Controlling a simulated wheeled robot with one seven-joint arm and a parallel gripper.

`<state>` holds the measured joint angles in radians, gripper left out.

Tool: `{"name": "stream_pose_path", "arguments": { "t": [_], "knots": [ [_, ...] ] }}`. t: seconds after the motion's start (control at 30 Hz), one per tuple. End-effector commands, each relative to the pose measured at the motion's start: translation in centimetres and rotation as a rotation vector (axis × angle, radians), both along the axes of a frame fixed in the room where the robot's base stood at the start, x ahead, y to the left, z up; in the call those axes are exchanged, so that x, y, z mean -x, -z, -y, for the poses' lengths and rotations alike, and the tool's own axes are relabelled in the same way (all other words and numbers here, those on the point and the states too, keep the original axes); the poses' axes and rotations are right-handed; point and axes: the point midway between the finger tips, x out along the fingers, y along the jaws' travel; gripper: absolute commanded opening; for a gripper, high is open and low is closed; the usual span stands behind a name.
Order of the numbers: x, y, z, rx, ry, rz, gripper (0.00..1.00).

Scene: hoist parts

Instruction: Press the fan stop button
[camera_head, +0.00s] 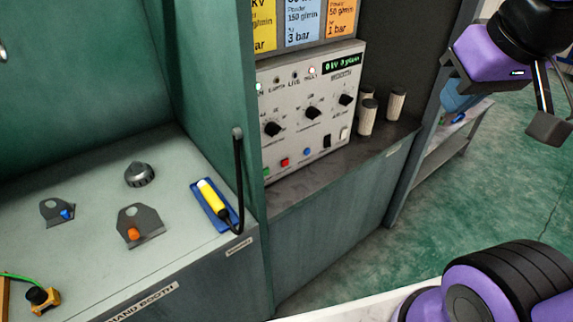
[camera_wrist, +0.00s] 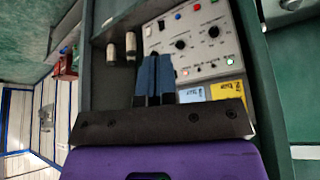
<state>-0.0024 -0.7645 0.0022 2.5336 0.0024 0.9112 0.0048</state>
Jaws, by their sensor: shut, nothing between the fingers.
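The grey control panel (camera_head: 305,110) stands in the booth recess in the head view. Along its lower edge are a green button (camera_head: 267,171), a red button (camera_head: 284,163) and a blue button (camera_head: 307,152). Their labels are too small to read, so I cannot tell which is the fan stop. My gripper (camera_head: 450,106) is at the upper right, right of the panel and well apart from it. In the wrist view its blue fingers (camera_wrist: 154,62) are together and empty. That view shows the panel upside down, with the red button (camera_wrist: 197,7) and blue button (camera_wrist: 178,16) near the top.
A green partition (camera_head: 205,80) borders the panel's left. The left bench (camera_head: 90,190) holds a yellow-handled tool (camera_head: 212,198) and several small parts. A side table (camera_head: 470,125) stands behind my gripper.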

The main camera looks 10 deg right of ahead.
Motion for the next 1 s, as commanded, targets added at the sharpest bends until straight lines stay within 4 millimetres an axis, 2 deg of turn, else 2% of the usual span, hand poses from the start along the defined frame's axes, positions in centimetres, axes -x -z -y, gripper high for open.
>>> {"name": "stream_pose_path", "arguments": {
  "t": [0.63, 0.77, 1.0],
  "knots": [
    [-0.2, 0.2, 0.1, 0.005, -0.001, -0.014, 0.00],
    [-1.0, 0.9, 0.5, 0.025, 0.000, -0.061, 0.00],
    [-3.6, 3.3, 1.7, 0.114, 0.000, -0.210, 0.00]
  ]
}}
